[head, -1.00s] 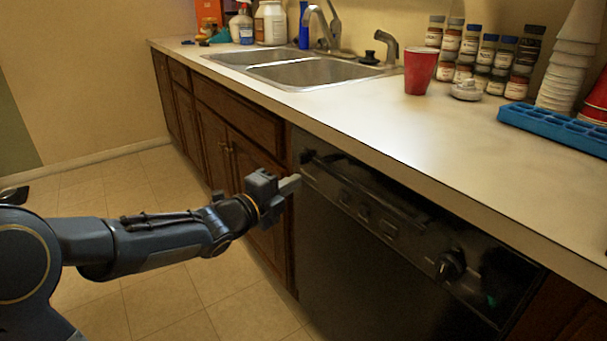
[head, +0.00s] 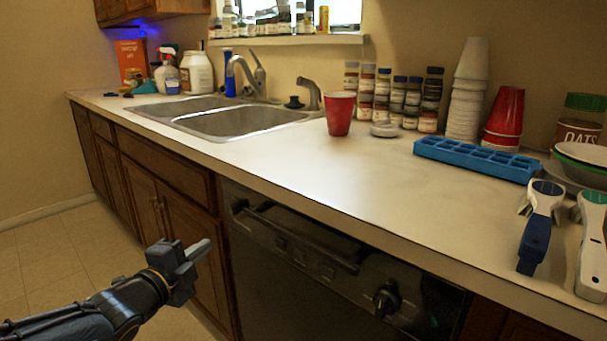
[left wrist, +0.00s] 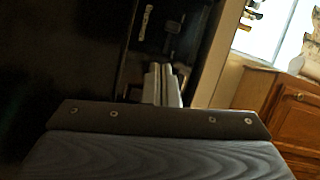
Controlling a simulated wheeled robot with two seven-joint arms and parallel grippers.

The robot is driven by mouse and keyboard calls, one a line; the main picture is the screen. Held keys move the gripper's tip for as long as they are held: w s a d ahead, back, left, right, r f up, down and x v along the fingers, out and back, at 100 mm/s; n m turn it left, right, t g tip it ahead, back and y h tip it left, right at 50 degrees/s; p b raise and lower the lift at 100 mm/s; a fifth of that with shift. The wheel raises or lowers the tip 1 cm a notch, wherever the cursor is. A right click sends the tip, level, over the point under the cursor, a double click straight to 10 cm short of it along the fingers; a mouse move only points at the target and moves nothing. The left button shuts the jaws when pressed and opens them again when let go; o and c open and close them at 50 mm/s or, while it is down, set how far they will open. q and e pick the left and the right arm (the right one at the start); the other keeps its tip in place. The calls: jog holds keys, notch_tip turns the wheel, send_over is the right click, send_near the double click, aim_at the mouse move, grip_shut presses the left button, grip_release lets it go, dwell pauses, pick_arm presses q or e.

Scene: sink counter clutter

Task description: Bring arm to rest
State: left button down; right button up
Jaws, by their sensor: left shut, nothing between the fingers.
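My left gripper (head: 194,256) is in the lower left of the head view, in front of the wooden cabinet doors and below the counter edge. It is shut and empty, with its fingers together and pointing right toward the dishwasher (head: 300,270). In the left wrist view the shut fingers (left wrist: 162,84) show against the dark dishwasher front. I see a gap between the gripper and the cabinets in the head view, but cannot tell how wide it is. My right gripper is not in view.
The counter (head: 330,180) runs above the gripper. On it stand a red cup (head: 339,114), spice jars (head: 410,100), a blue tray (head: 475,158) and two handled tools (head: 540,225), (head: 591,245). The sink (head: 235,122) is behind. Floor (head: 50,245) at left is clear.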

pick_arm(q)
jog(key=s+a+f+n+g+y, duration=0.2)
jog(key=s+a+n+y, duration=0.2)
jog(key=s+n, duration=0.4)
jog(key=s+d+f+n+g+h, duration=0.1)
jog(key=s+d+f+n+g, duration=0.25)
jog(key=s, duration=0.35)
jog(key=s+d+f+n+g+h, duration=0.1)
jog(key=s+d+f+n+g, duration=0.15)
jog(key=s+n, duration=0.35)
jog(key=s+d+f+n+g+h, duration=0.1)
jog(key=s+d+f+n+g, duration=0.25)
jog(key=s, duration=0.45)
notch_tip(320, 180, up, 32)
jog(key=a+p, duration=0.1)
jog(key=p, duration=3.1)
jog(key=shift+w+f+t, duration=0.25)
jog(key=shift+w+t, duration=0.1)
jog(key=shift+t, duration=0.1)
jog(key=shift+a, duration=0.1)
